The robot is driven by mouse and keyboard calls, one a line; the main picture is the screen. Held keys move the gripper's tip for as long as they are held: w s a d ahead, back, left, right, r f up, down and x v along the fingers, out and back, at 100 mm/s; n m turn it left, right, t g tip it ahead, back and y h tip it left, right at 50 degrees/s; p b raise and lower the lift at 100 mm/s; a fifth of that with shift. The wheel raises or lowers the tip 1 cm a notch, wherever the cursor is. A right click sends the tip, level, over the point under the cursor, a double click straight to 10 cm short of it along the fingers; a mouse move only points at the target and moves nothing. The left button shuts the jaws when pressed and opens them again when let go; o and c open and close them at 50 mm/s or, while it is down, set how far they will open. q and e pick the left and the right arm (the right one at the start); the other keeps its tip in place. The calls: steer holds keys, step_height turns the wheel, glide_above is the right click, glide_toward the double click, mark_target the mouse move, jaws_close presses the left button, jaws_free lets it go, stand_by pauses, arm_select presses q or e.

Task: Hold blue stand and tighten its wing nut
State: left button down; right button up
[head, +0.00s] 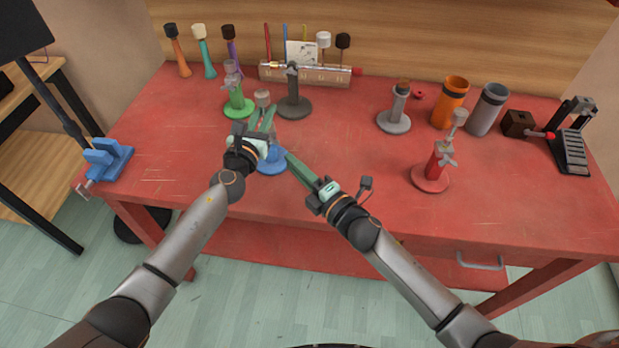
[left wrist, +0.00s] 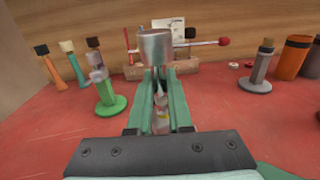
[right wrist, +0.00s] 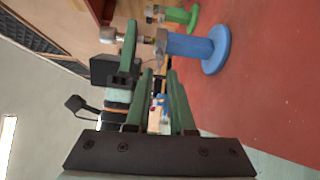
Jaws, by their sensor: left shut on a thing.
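The blue stand has a round blue base (head: 272,161) on the red table. In the right wrist view it lies sideways, with its blue post (right wrist: 188,46), a metal collar (right wrist: 160,42) and a grey cup (right wrist: 109,35) on its rod. The wing nut is too small to make out clearly by the collar. My left gripper (head: 268,119) is shut on the upper part of the stand, below the cup (left wrist: 155,46) in the left wrist view. My right gripper (head: 289,156) is open and empty, its fingertips just right of the blue post; a gap shows between its fingers (right wrist: 162,80).
A green stand (head: 239,108) and a dark grey stand (head: 294,103) stand behind. A grey stand (head: 394,121), a red stand (head: 431,178) and orange and grey cups (head: 449,103) are to the right. A blue vise (head: 107,160) sits at the left edge. The table's middle is clear.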

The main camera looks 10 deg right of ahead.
steer(key=v, duration=0.5)
steer(key=shift+s+d, duration=0.1)
arm_select(q)
steer(key=c, duration=0.8)
jaws_free()
steer(key=shift+o, duration=0.2)
steer(key=shift+s, duration=0.1)
